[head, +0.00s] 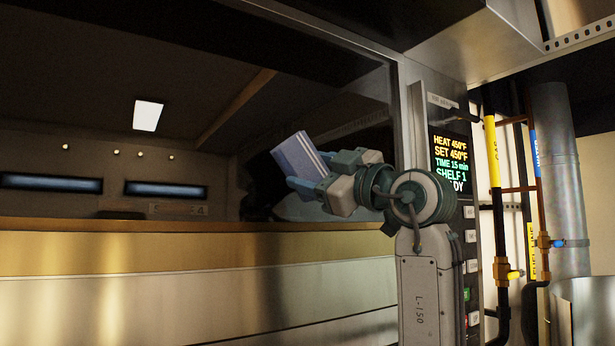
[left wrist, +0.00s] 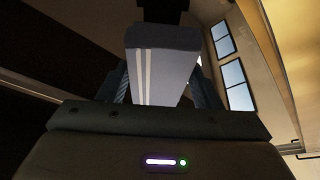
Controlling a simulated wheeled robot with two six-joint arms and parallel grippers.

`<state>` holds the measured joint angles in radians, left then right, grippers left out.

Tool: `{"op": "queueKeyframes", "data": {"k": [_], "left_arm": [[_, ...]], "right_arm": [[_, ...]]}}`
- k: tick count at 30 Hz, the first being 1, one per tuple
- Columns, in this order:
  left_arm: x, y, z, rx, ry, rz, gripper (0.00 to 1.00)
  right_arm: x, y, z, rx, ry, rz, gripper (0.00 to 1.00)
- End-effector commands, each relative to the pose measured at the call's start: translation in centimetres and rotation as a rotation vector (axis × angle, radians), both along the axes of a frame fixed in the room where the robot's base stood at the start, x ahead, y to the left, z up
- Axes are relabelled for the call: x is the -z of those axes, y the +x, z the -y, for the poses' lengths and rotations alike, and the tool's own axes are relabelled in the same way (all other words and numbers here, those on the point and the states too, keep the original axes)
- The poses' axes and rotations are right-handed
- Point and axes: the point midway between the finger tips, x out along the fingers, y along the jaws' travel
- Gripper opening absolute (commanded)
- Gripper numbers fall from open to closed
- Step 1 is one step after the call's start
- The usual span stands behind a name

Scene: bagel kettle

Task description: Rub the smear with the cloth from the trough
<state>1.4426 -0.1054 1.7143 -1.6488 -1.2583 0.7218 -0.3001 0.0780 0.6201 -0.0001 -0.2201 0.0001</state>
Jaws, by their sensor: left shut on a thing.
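My left gripper (head: 309,170) is shut on a folded pale blue-grey cloth (head: 297,155) with lighter stripes, held up in front of the dark oven glass (head: 330,95). The cloth also shows in the left wrist view (left wrist: 165,75), upright between the two fingers, with two white stripes. A dull pale patch (head: 296,209) shows just below the gripper; I cannot tell whether it is the smear or a reflection. I cannot tell whether the cloth touches the glass. The trough is not in view. My right gripper is not in view.
A lit control panel (head: 450,160) stands right of the glass, partly behind my arm. Yellow and blue pipes (head: 493,150) and a metal duct (head: 557,170) are farther right. A brass-coloured ledge (head: 150,245) runs below the glass. The space left of the gripper looks clear.

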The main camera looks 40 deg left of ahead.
Motion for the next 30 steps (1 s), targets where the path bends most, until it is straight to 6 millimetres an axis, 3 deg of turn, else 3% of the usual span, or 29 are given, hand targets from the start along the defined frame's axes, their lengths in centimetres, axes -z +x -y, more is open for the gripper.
{"op": "queueKeyframes", "data": {"k": [13,24,30], "left_arm": [[0.0,-0.2,0.6,-0.001,0.001,0.000,0.40],[0.0,-0.9,3.2,0.000,0.001,0.001,0.40],[0.0,-1.0,3.3,-0.001,0.001,0.000,0.40]], "right_arm": [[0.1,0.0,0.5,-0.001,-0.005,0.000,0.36],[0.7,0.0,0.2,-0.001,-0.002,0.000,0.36],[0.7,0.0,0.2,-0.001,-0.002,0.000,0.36]]}}
